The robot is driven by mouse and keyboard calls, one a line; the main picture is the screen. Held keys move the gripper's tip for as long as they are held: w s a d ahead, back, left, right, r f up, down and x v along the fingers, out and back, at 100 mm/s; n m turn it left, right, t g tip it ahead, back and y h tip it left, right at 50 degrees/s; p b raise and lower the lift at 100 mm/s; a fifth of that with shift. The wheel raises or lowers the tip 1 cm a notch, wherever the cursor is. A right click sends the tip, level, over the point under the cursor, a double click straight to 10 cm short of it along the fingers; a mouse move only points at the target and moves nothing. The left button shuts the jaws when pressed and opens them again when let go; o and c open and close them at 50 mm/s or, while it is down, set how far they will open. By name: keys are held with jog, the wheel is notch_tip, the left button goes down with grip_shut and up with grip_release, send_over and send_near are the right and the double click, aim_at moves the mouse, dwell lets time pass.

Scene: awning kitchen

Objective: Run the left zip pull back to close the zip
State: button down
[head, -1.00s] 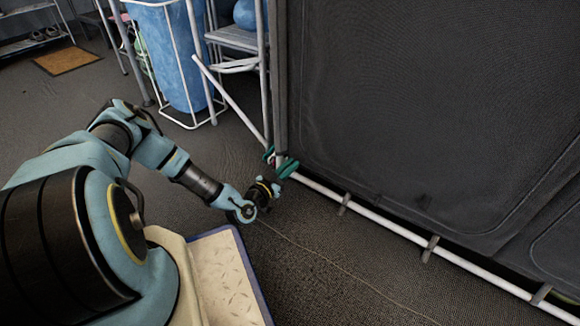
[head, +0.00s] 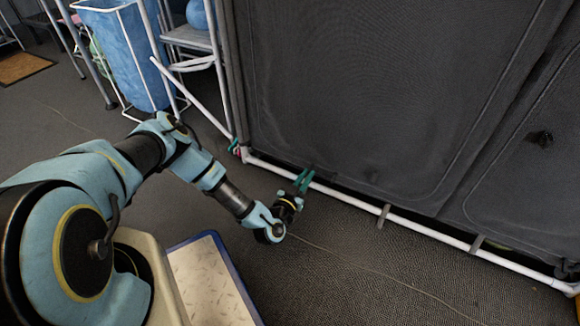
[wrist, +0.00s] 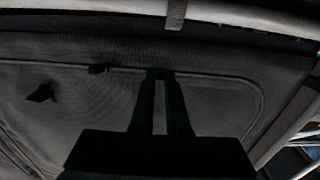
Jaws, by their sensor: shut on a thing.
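The dark fabric cover (head: 340,100) fills the right of the head view, with a seam along its lower edge. My gripper (head: 303,179), with green fingers, is at that seam, right of the cover's bottom left corner. In the wrist view its fingers (wrist: 159,74) are together at the seam line. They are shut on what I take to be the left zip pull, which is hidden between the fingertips. A small dark tab (wrist: 97,69) lies on the same seam, apart from the fingers. A dark tab also shows low on the cover in the head view (head: 372,175).
A white tube (head: 340,194) with grey straps (head: 384,215) runs along the cover's bottom, close to my gripper. A blue laundry bag (head: 128,55) in a white frame and a grey shelf stand behind left. The dark floor (head: 400,270) in front is clear.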

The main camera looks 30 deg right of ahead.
jog(key=shift+s+d+f, duration=0.1)
jog(key=shift+s+d, duration=0.15)
jog(key=shift+s, duration=0.35)
jog(key=shift+s+d, duration=0.25)
jog(key=shift+s, duration=0.3)
jog(key=c, duration=0.9)
grip_release()
jog(key=shift+w, duration=0.1)
